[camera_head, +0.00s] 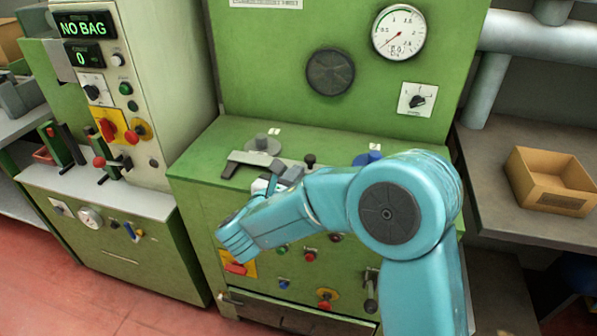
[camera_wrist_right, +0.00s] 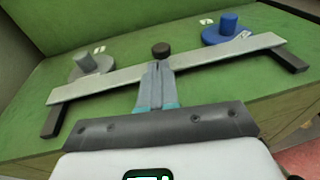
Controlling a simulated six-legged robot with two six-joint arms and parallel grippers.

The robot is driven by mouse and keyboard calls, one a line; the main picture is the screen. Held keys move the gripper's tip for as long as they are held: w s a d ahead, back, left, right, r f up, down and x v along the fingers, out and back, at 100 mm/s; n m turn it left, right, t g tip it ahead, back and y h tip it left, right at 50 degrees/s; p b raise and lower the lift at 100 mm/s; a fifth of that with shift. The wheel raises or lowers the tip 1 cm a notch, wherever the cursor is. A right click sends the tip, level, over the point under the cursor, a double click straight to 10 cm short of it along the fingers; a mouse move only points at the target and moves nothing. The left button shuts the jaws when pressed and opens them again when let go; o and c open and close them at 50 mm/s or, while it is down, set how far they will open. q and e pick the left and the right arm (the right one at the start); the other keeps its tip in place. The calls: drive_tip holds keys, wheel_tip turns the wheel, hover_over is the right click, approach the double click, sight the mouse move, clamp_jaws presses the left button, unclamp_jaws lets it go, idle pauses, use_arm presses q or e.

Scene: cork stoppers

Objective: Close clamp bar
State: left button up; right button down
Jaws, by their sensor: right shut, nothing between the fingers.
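The clamp bar (camera_wrist_right: 110,82) is a long flat grey bar with dark end arms and a dark round knob (camera_wrist_right: 161,50) at its middle. In the head view its left part (camera_head: 246,158) and the knob (camera_head: 310,159) show on the green machine top; my right arm hides much of the rest. My right gripper (camera_wrist_right: 157,72) is shut and empty, with its fingertips at the middle of the bar, just in front of the knob. I cannot tell whether they touch. In the head view the gripper (camera_head: 291,173) is partly hidden. My left gripper is not in view.
Behind the bar stand a grey round post (camera_wrist_right: 85,64) and a blue one (camera_wrist_right: 229,24). The green back panel carries a pressure gauge (camera_head: 399,33) and a rotary switch (camera_head: 417,99). A cardboard box (camera_head: 549,181) sits on a right-hand bench. A control cabinet (camera_head: 118,90) stands left.

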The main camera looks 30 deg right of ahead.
drive_tip(key=v, duration=1)
drive_tip(key=s+f+m+g+y, duration=0.1)
drive_tip(key=s+f+g+y, duration=0.15)
drive_tip(key=f, duration=0.55)
drive_tip(key=s+f+m+g+y, duration=0.1)
drive_tip(key=s+f+g+y, duration=0.15)
drive_tip(key=f, duration=0.55)
drive_tip(key=s+a+f+m+g+y, duration=0.1)
drive_tip(key=s+a+f+m+y, duration=0.35)
drive_tip(key=f+m, duration=0.3)
drive_tip(key=s+a+f+m+g+y, duration=0.1)
drive_tip(key=s+a+f+m+y, duration=0.3)
drive_tip(key=s+f+m, duration=0.3)
drive_tip(key=s+a+f+m+g+y, duration=0.2)
drive_tip(key=s+a+f+m+y, duration=0.25)
drive_tip(key=f+m, duration=0.3)
wheel_tip(320, 180, up, 12)
drive_tip(key=w+d+m+t+p, duration=0.1)
drive_tip(key=m+p, duration=0.1)
drive_tip(key=p, duration=1)
drive_tip(key=shift+w+d, duration=0.25)
drive_tip(key=shift+d, duration=0.15)
